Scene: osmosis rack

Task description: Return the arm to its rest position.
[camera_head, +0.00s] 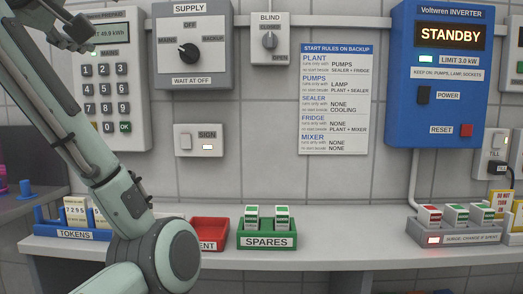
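My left arm (122,195) rises from the bottom of the view and leans up to the left, in front of the bench. My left gripper (72,30) is at the top left, in front of the prepaid meter (110,52). It is dark and partly cut off by the top edge, and I cannot tell whether its fingers are open or shut. I see nothing clearly held in it. My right arm and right gripper are not in view.
Behind the arm are a blue TOKENS tray (47,238) and a red tray (208,232). A green SPARES tray (266,242), grey surge tray (452,239), SUPPLY switch (192,42) and blue inverter (444,105) stand farther right. The bench (350,247) between the green and grey trays is clear.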

